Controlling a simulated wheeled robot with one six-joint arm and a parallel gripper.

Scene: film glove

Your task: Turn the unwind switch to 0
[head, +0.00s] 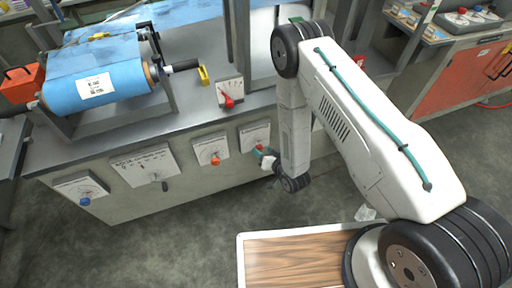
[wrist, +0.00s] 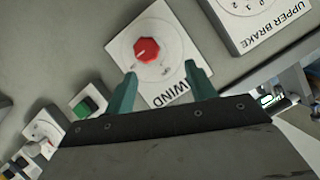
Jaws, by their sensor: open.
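The unwind switch is a red faceted knob (wrist: 147,50) on a white square plate (wrist: 118,48) in the wrist view. The plate's label shows "WIND", its start hidden by a gripper finger. A pale line on the knob points to the lower left; the marks around it are too small to read. My gripper (wrist: 163,84) is open, its two teal fingers apart and short of the knob, one to each side in the picture. In the head view my gripper (head: 264,157) hangs before the rightmost plate (head: 254,132) on the bench front, partly covering it.
An "UPPER BRAKE" plate (wrist: 262,18) is at the upper right in the wrist view. A green button (wrist: 84,105) is at the lower left. In the head view an orange knob (head: 215,160) is left of my gripper, and a red-handled switch (head: 228,101) is above.

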